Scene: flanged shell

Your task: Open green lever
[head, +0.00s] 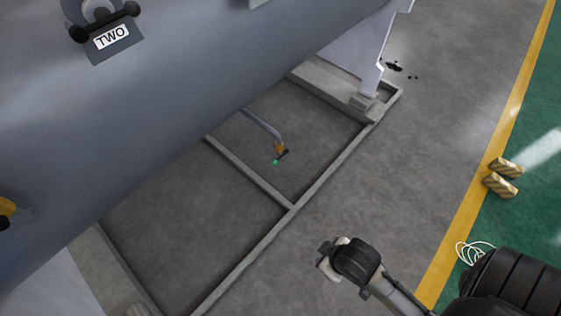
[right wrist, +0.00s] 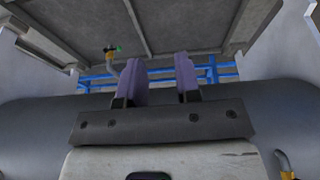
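The green lever (head: 276,161) is a tiny bright green tip beside a yellow-orange valve (head: 280,148) with a dark part. The valve sits at the end of a grey pipe (head: 262,124) coming from under the big grey shell. In the right wrist view the green lever (right wrist: 118,48) shows small, up and left of my fingers. My right gripper (head: 325,261) is down and to the right of the lever in the head view, well apart from it. Its two purple fingers (right wrist: 160,76) stand apart with nothing between them. My left gripper is not in view.
The large grey shell (head: 190,70) with a "TWO" plate (head: 112,38) fills the upper left. A grey floor frame (head: 250,245) runs under it. Another yellow valve (head: 6,209) shows at the left edge. Striped blocks (head: 501,185) lie right. Floor between gripper and frame is clear.

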